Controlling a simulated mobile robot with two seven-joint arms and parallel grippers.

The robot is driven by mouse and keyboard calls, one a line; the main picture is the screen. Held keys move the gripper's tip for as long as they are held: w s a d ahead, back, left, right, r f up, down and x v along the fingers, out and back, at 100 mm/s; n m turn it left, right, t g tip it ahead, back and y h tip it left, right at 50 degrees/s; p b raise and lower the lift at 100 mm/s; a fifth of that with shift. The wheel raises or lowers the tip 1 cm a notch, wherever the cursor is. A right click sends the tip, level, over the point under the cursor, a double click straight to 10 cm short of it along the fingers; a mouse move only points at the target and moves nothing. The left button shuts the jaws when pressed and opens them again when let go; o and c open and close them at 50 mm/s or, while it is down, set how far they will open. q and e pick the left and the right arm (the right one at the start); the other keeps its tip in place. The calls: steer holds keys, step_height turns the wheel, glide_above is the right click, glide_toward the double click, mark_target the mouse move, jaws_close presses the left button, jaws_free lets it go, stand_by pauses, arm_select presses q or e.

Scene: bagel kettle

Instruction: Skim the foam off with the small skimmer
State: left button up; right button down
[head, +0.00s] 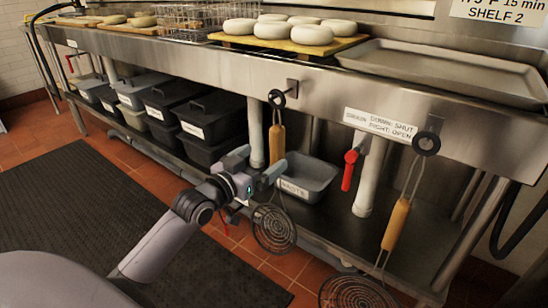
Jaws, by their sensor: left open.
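Two skimmers with wooden handles and spiral wire heads hang from hooks on the steel table's front edge. The left skimmer (277,139) looks smaller; its spiral head hangs low, partly over the floor in the picture. The right skimmer (396,225) looks larger and its head is cut by the bottom edge. My left gripper (263,164) is open and empty, with its fingers close to the left skimmer below its handle. I cannot tell whether they touch it. My right gripper is not in view. No kettle or foam is in view.
Dough rings (311,34) lie on a board on the steel table (315,75), beside an empty tray (445,72). Below are black bins (212,118), a grey tub (308,178) and a red valve handle (350,170). A dark mat (90,205) covers the floor at left.

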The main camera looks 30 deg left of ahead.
mark_target(273, 147)
arm_select(q)
steer(key=w, duration=0.5)
steer(key=shift+d+b, duration=0.15)
steer(key=shift+b, duration=0.15)
steer(key=shift+w+d, duration=0.1)
steer(key=shift+w, duration=0.7)
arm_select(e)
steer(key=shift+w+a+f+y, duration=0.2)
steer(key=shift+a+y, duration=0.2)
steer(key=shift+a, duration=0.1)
arm_select(q)
jaws_close()
steer(key=shift+r, duration=0.15)
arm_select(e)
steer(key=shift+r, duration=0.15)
arm_select(q)
steer(key=shift+r+p, duration=0.45)
steer(key=shift+p, duration=0.35)
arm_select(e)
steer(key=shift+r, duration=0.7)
arm_select(q)
steer(key=shift+s, duration=0.2)
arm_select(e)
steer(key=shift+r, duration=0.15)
